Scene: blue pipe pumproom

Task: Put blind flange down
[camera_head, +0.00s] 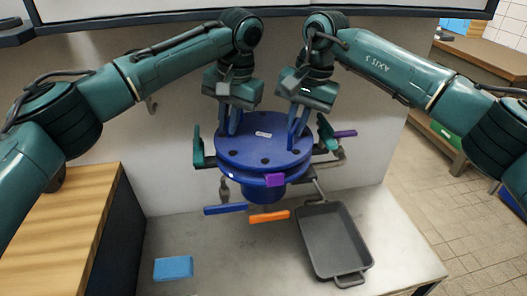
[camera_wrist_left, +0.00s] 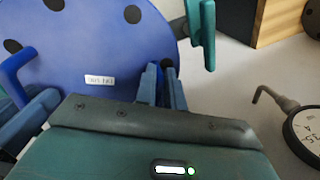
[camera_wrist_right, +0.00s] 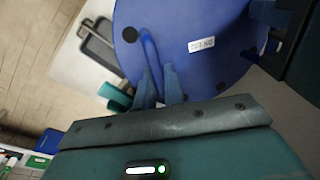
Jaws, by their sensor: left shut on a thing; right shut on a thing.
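The blind flange (camera_head: 265,150) is a round blue disc with dark bolt holes and a white label. It lies about level, directly above a blue pipe flange (camera_head: 262,189); I cannot tell whether they touch. My left gripper (camera_head: 229,128) is shut on a blue handle on the disc's left side. My right gripper (camera_head: 297,138) is shut on the other blue handle, at the right. The disc also fills much of the left wrist view (camera_wrist_left: 85,45) and the right wrist view (camera_wrist_right: 190,20). The fingers partly hide both handles.
Teal clamp parts (camera_head: 197,150) stand close at the disc's left and right (camera_head: 327,133). Blue (camera_head: 226,209), orange (camera_head: 269,216) and purple handles stick out around the pipe. A grey tray (camera_head: 333,242) and a blue block (camera_head: 173,268) lie on the pale worktop. A gauge (camera_wrist_left: 306,128) shows in the left wrist view.

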